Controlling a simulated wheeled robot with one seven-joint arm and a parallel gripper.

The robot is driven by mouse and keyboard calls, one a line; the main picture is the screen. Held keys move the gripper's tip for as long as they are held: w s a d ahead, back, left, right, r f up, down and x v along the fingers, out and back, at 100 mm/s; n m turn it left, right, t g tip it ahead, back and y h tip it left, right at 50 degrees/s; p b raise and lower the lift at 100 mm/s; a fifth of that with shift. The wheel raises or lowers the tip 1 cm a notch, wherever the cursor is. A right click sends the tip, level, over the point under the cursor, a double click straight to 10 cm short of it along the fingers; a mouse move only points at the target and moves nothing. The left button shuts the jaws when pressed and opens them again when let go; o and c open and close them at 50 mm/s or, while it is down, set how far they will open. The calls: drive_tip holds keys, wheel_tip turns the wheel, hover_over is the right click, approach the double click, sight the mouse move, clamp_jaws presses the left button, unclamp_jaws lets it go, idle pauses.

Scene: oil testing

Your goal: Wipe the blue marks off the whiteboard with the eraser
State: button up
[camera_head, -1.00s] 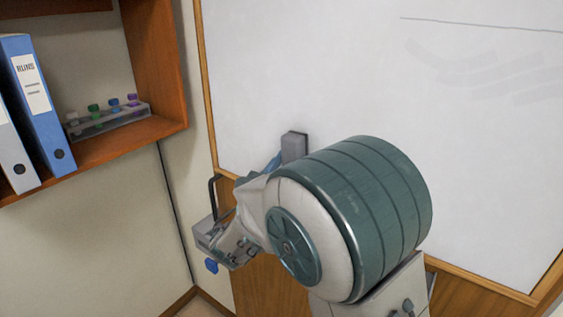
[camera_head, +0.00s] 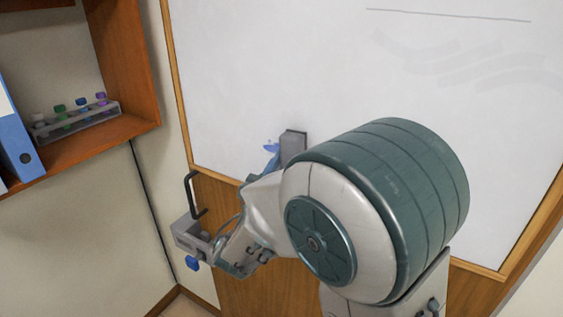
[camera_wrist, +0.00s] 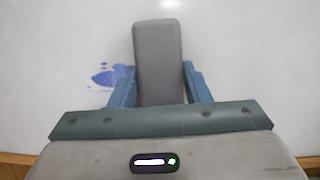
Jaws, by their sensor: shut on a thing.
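The whiteboard (camera_head: 330,70) fills the upper right of the head view. The eraser (camera_head: 292,145) is a dark grey block close to the board near its lower left; it also shows in the wrist view (camera_wrist: 158,62). My gripper (camera_wrist: 158,90) is shut on the eraser, a blue finger on each side. A blue mark (camera_wrist: 110,76) is on the board just left of the eraser in the wrist view. A small part of it shows left of the eraser in the head view (camera_head: 270,145). I cannot tell whether the eraser touches the board.
A wooden shelf (camera_head: 130,50) at the left holds a rack of coloured vials (camera_head: 75,122) and a blue binder (camera_head: 17,145). Faint grey streaks (camera_head: 470,62) and a thin dark line (camera_head: 450,14) are higher on the board. The board has a wooden frame (camera_head: 180,95).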

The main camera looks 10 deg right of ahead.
drive_tip(key=shift+w+a+p, duration=0.25)
drive_tip(key=shift+w+a, duration=0.9)
drive_tip(key=shift+a, duration=0.3)
drive_tip(key=shift+w+a+p, duration=0.3)
drive_tip(key=shift+w+a, duration=0.8)
drive_tip(key=shift+a, duration=0.3)
drive_tip(key=shift+w+a+p, duration=0.25)
drive_tip(key=shift+w+a, duration=0.9)
drive_tip(key=shift+a, duration=0.3)
drive_tip(key=shift+s, duration=0.1)
drive_tip(key=shift+s+a, duration=0.9)
drive_tip(key=shift+s, duration=0.25)
drive_tip(key=shift+s+a, duration=0.9)
drive_tip(key=shift+s, duration=0.2)
drive_tip(key=shift+s+a, duration=0.9)
drive_tip(key=shift+s, duration=0.25)
drive_tip(key=shift+w+d, duration=0.1)
drive_tip(key=w+d+p, duration=0.1)
drive_tip(key=w+d, duration=0.3)
drive_tip(key=w, duration=0.1)
